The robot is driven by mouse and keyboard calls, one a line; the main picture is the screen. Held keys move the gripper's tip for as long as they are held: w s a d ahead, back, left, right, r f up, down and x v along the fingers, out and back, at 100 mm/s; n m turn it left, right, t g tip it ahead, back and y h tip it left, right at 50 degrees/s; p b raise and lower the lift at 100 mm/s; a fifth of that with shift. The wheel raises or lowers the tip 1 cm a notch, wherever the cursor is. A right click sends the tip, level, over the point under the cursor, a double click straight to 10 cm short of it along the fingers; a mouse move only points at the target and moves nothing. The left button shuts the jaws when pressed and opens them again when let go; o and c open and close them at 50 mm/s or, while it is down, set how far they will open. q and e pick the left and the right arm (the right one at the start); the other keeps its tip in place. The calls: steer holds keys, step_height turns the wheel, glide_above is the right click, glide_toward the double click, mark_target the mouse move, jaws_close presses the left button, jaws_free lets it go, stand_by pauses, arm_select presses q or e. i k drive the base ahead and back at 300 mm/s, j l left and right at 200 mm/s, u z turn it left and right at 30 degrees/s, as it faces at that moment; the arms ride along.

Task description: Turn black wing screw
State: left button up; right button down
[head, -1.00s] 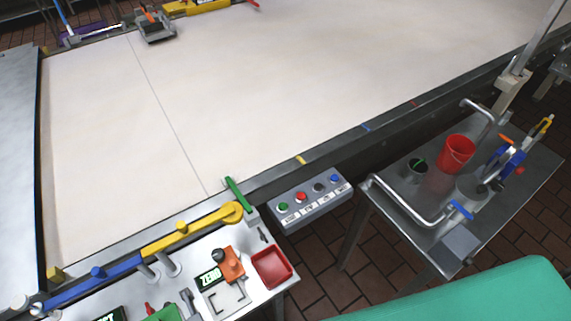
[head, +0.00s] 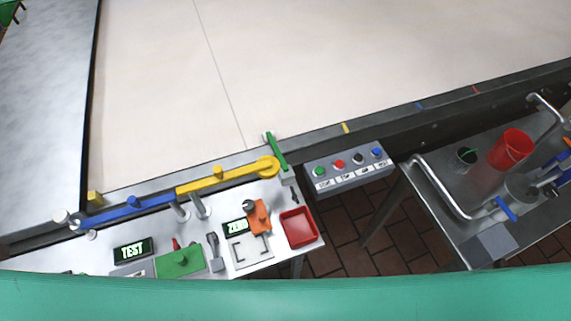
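I cannot clearly make out a black wing screw. Small dark parts that show are a dark knob (head: 248,204) beside the orange block (head: 260,216), and a small dark piece (head: 294,194) below the green lever (head: 276,152). The green lever stands at the right end of a yellow bar (head: 222,181), which continues left into a blue bar (head: 130,209). Neither of my grippers is in view.
The side table carries a red tray (head: 299,228), a green block (head: 180,262), and TEST (head: 132,249) and ZERO (head: 235,227) displays. A button box (head: 348,167) sits at the conveyor (head: 350,60) edge. A metal table at right holds a red bucket (head: 511,148). The belt is largely clear.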

mark_target(294, 196)
steer(key=k+l+u, duration=0.15)
steer(key=k+u, duration=0.15)
steer(key=k, duration=0.3)
steer(key=k+u, duration=0.3)
steer(key=k, duration=0.35)
